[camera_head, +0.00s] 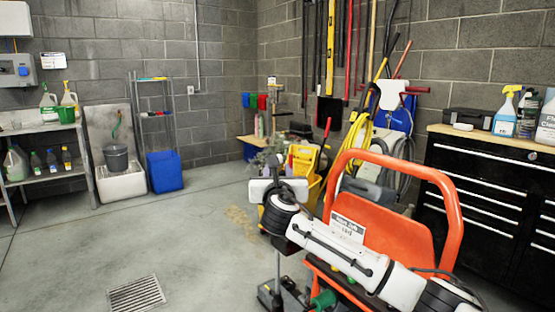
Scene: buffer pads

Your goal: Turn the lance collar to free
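I cannot make out the lance or its collar for certain in the head view. An orange wheeled machine (385,237) with a tall orange tube handle and a white label stands in front of me, right of centre. My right arm (340,255), white with black joints, crosses in front of it from the lower right and hides part of it. The arm's far end shows a black joint and a white part (292,188). I cannot make out the fingers there. My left arm and gripper are not in view.
A yellow mop bucket (305,158) and a coiled yellow hose (358,145) are behind the machine. A black drawer cabinet (480,185) with spray bottles on top stands at the right. The concrete floor on the left is clear, with a drain grate (137,295).

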